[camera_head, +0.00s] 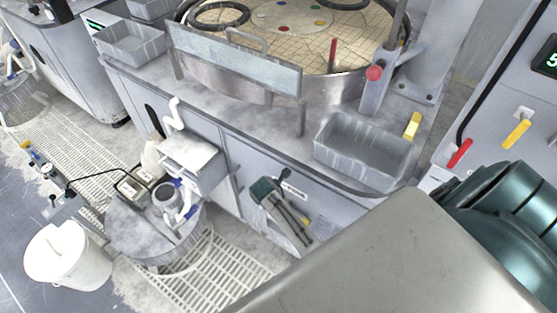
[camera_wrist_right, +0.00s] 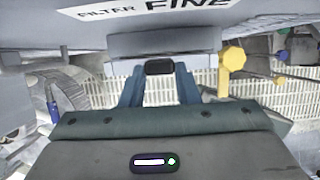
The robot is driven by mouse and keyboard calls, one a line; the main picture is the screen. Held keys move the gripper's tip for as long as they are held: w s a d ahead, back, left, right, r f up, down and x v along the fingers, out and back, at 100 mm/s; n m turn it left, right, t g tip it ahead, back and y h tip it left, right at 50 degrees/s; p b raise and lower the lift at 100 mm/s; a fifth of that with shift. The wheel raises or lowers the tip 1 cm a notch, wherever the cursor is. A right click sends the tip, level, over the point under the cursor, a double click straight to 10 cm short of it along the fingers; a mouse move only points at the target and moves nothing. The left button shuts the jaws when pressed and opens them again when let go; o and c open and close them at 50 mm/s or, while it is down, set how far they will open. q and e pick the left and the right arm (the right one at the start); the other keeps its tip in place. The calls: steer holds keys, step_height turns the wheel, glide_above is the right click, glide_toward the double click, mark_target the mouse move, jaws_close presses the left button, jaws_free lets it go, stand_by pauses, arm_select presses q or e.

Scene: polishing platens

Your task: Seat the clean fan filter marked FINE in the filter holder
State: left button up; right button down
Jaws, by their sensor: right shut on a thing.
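My right gripper (camera_wrist_right: 159,72) is shut on a black grip at the front of a grey block, which I take to be the fan filter (camera_wrist_right: 165,43). No marking shows on this block. A white label reading FILTER FINE (camera_wrist_right: 150,9) is on the grey surface just above it in the right wrist view. In the head view a small label (camera_head: 293,187) is on the cabinet front, beside my right gripper (camera_head: 264,188). The filter holder's opening is hidden, so I cannot tell whether the block is inside it. My left gripper is not in view.
A yellow knob (camera_wrist_right: 232,57) stands close right of the fingers in the right wrist view. An empty grey tray (camera_head: 362,152) sits on the bench above the label. A steel drum (camera_head: 150,235) and a white bucket (camera_head: 68,258) stand at the lower left.

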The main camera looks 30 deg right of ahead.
step_height(320, 180, down, 6)
steer(key=b, duration=0.3)
stand_by(1.8)
steer(key=c, duration=1)
jaws_free()
steer(key=b+v, duration=0.1)
steer(key=v, duration=0.9)
steer(key=shift+s+a+r, duration=0.1)
steer(key=shift+a+r, duration=0.1)
steer(key=shift+r, duration=0.15)
